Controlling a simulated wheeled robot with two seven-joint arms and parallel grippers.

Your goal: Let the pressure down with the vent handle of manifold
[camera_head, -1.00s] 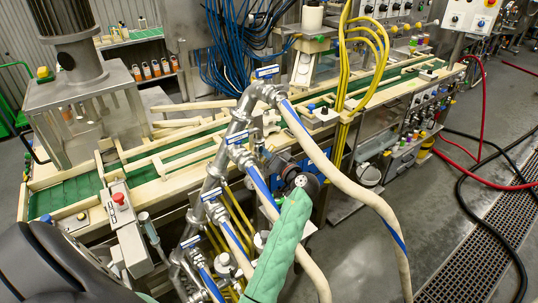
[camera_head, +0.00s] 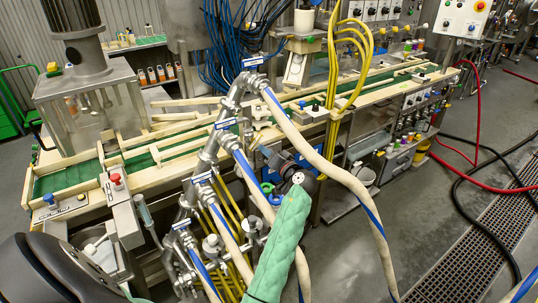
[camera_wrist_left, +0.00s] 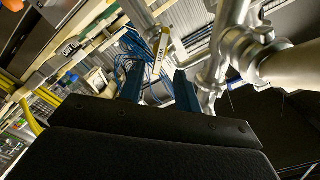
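The manifold (camera_head: 208,152) is a slanted grey metal pipe with several valves, blue-and-white labelled handles and cream hoses. One handle (camera_wrist_left: 160,52) with a yellow, lettered label shows in the left wrist view, beyond and between the fingertips; the lettering is too small to read surely. I cannot tell which handle in the head view it is. My left gripper (camera_head: 266,152) is at the end of the green-sleeved arm, right of the manifold, partly behind a hose. In the left wrist view its two blue fingers (camera_wrist_left: 158,85) are apart with nothing clamped between them. My right gripper is out of view.
Cream hoses (camera_head: 330,170) arch close around my left wrist. Yellow hoses (camera_head: 340,70) hang behind. A conveyor bench (camera_head: 75,195) with a red button (camera_head: 115,178) lies behind the manifold. Grey floor (camera_head: 400,235) with a drain grate (camera_head: 480,235) is at right.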

